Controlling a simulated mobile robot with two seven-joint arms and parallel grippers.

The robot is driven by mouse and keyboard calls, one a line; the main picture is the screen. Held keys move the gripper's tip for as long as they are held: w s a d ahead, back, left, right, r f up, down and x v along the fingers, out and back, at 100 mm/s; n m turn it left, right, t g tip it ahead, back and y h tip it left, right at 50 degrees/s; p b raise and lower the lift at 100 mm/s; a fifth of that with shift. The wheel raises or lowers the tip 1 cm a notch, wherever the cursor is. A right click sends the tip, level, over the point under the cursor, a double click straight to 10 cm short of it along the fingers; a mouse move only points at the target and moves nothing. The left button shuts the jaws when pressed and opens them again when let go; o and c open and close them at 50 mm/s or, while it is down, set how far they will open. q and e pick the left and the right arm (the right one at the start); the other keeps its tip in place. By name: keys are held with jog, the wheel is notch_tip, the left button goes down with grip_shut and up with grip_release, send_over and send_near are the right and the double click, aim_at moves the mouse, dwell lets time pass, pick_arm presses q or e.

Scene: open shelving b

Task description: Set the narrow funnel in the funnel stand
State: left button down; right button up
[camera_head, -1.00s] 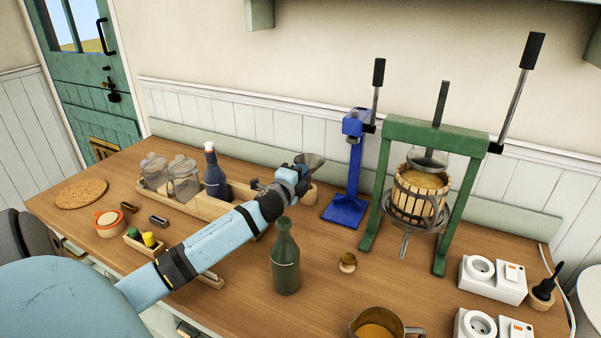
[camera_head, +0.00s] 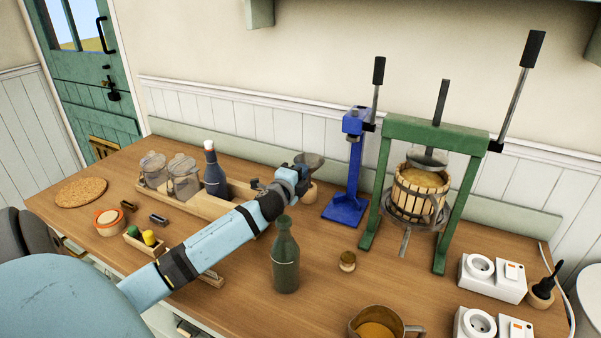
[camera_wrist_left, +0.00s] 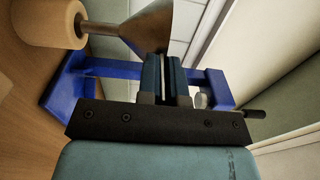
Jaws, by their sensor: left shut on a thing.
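The narrow funnel (camera_head: 311,160) is a grey metal cone, held wide end up at the back of the bench in the head view. My left gripper (camera_head: 300,172) is shut on it. In the left wrist view the fingers (camera_wrist_left: 165,78) grip the funnel (camera_wrist_left: 150,27) at its cone. A round pale wooden piece, apparently the funnel stand (camera_head: 310,193), is directly below the funnel; it also shows in the left wrist view (camera_wrist_left: 45,22). The thin spout reaches the wooden piece, but I cannot tell how deep it sits. My right gripper is not in view.
A blue lever press (camera_head: 345,207) stands just right of the funnel, with a green-framed fruit press (camera_head: 437,135) beyond it. A wooden rack (camera_head: 205,205) with jars and a dark bottle is left. A green bottle (camera_head: 285,262) stands in front of my left forearm.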

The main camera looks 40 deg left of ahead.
pick_arm(q)
jog(key=shift+f+b, duration=0.75)
jog(key=shift+f, duration=0.4)
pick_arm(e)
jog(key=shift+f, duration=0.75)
pick_arm(q)
jog(key=c, duration=0.9)
grip_release()
jog(key=shift+d+f, duration=0.1)
jog(key=shift+o, duration=0.2)
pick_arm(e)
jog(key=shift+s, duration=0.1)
